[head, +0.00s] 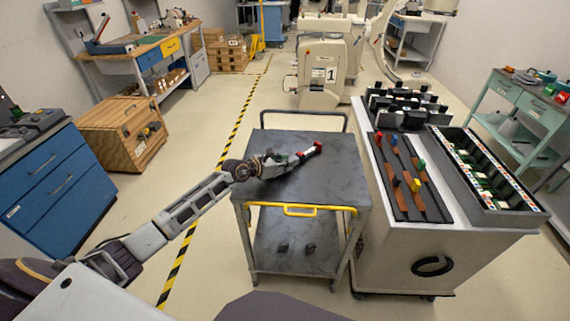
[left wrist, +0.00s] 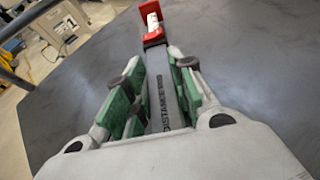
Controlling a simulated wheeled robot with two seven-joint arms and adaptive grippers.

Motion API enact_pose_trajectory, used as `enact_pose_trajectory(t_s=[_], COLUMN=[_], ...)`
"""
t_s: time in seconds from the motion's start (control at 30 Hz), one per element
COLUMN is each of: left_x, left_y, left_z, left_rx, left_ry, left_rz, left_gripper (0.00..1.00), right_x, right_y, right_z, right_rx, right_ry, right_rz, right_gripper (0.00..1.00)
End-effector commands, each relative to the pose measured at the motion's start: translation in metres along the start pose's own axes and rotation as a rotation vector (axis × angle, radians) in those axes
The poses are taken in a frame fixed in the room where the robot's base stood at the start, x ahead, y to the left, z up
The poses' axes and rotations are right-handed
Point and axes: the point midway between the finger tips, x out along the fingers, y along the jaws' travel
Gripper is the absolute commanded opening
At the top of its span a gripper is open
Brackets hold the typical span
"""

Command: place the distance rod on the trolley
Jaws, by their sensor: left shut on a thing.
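The trolley (head: 330,190) is a dark grey cart with a flat top, a yellow front handle and a lower shelf. My left gripper (head: 290,158) is over the trolley's top, toward its right half. It is shut on the distance rod (head: 312,150), which points away and to the right with a red and white end. In the left wrist view the distance rod (left wrist: 165,95) lies between the green finger pads, and its grey shaft reads "DISTANCE". It is close to the trolley top (left wrist: 250,75); I cannot tell if it touches. My right gripper is not in view.
A white cabinet (head: 435,255) stands right of the trolley, with a dark tool rack (head: 410,185) and a grey tray (head: 525,205) on top. Blue drawers (head: 55,180) and a wooden crate (head: 120,130) stand at left. Two small dark blocks sit on the lower shelf.

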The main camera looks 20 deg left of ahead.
Motion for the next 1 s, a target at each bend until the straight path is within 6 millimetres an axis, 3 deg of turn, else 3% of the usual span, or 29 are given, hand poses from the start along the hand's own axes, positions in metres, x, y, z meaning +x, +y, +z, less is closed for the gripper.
enact_pose_trajectory(t_s=[0.27,0.3,0.43,1.0], left_x=[0.0007,0.0008,0.0007,-0.0043], left_y=[0.0005,0.0002,0.0002,0.0007], left_z=[-0.0011,-0.0021,-0.0020,-0.0002], left_rx=[0.000,0.000,0.000,0.000], left_ry=[-0.002,0.000,0.000,0.001], left_rz=[0.001,0.000,0.000,0.001], left_gripper=[0.00,0.28,0.45,0.46], right_x=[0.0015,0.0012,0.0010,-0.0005], right_y=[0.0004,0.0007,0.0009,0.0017], right_z=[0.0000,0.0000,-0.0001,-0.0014], right_rx=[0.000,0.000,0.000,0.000], right_ry=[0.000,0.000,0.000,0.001], right_rz=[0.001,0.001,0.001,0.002], right_gripper=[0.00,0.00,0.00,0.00])
